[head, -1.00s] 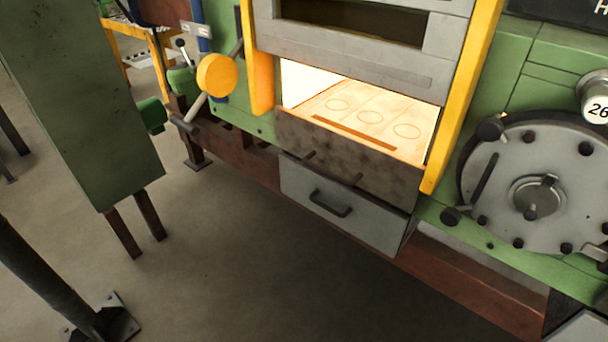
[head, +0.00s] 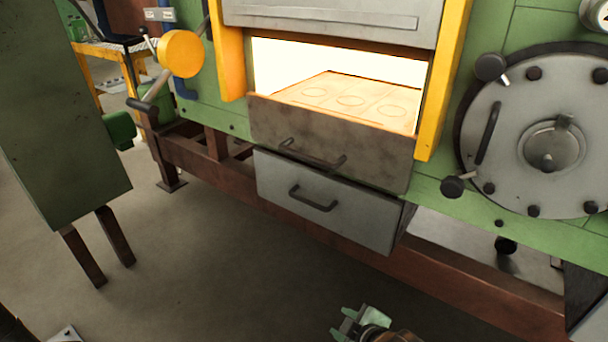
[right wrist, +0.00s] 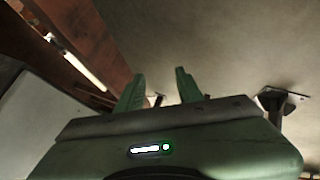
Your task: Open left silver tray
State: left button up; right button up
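A silver-grey tray front (head: 270,185) with a dark bar handle (head: 313,200) sits under the glowing furnace opening in the head view. Its right side wall shows, so it stands out from the brown frame; I cannot tell how far it is pulled out. My right gripper (head: 343,322) is at the bottom edge of the head view, in front of and below the tray, apart from its handle. Its green fingers are spread and empty, as the right wrist view also shows (right wrist: 159,75). The tray is not clearly seen in the wrist view. My left gripper is out of view.
A darker drawer-like front (head: 270,122) with its own handle is directly above the tray. A round grey hatch (head: 515,130) is at right, a yellow knob lever (head: 181,54) at left. A green box on legs (head: 60,130) stands at far left. The floor before the furnace is clear.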

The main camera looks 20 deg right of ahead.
jog(key=w+r+n+t+y, duration=0.2)
jog(key=w+r+n+t, duration=0.65)
jog(key=w+r, duration=0.6)
jog(key=n+t+y, duration=0.2)
jog(key=n+y, duration=0.2)
jog(key=n, duration=0.6)
send_near(304, 154)
jog(key=w, duration=0.3)
jog(key=x, duration=0.2)
jog(key=b+x, duration=0.1)
jog(key=x, duration=0.4)
jog(key=shift+a, duration=0.45)
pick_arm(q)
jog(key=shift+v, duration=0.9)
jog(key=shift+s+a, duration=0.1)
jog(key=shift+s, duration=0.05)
pick_arm(e)
jog(key=shift+f, duration=0.1)
grip_shut()
